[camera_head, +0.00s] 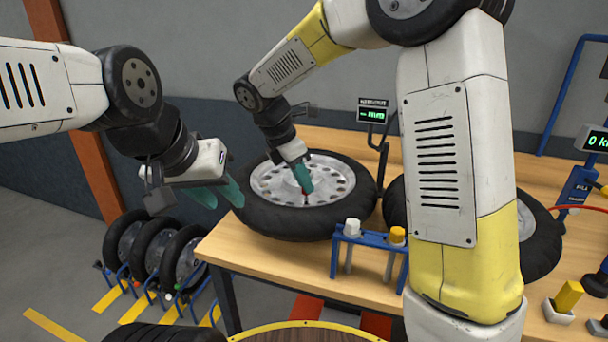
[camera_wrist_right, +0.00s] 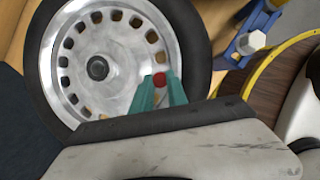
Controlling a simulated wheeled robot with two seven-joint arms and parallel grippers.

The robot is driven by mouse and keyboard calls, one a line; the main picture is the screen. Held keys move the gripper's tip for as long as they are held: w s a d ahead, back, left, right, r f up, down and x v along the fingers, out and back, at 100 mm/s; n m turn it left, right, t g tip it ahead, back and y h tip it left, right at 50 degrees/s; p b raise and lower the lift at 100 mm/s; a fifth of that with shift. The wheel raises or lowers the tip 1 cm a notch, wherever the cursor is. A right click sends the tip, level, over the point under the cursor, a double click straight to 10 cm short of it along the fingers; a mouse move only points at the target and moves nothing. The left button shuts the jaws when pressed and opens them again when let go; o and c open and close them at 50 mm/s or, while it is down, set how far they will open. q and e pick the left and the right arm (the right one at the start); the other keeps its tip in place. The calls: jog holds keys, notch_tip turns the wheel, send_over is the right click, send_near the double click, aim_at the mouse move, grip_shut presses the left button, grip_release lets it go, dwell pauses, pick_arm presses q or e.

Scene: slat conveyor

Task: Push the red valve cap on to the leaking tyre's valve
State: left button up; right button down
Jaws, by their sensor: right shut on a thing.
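A wheel with a black tyre (camera_head: 290,223) and a silver rim (camera_head: 265,184) lies flat on the wooden bench; the wrist view shows its rim (camera_wrist_right: 95,75) closely. My right gripper (camera_head: 305,187) is over the near right part of this rim. Its teal fingers are shut on the small red valve cap (camera_wrist_right: 159,79), which shows at the fingertips. The valve is hidden or too small to see, so I cannot tell whether the cap touches it. My left gripper (camera_head: 218,193) hangs empty left of the tyre, its teal fingers apart.
A second tyre (camera_head: 540,240) lies on the bench, partly behind my right arm. A blue rack (camera_head: 350,240) with white and yellow knobs stands at the bench's front edge. A small display (camera_head: 373,111) stands behind the wheel. Several tyres (camera_head: 155,245) stand in a floor rack at left.

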jog(key=shift+f, duration=0.35)
jog(key=c, duration=1.2)
grip_release()
jog(key=shift+c, duration=0.2)
notch_tip(320, 180, up, 11)
jog(key=s+d+f+m+t+y, duration=0.1)
jog(key=s+d+m+t+y, duration=0.1)
jog(key=s+d+m, duration=0.5)
jog(key=s+d+f+m+t+y, duration=0.1)
jog(key=s+d+m+y, duration=0.3)
jog(key=s+d+m, duration=0.4)
jog(key=s+m+t, duration=0.1)
jog(key=s+m, duration=0.3)
jog(key=m, duration=0.3)
jog(key=shift+f+m, duration=0.15)
jog(key=shift+m, duration=0.25)
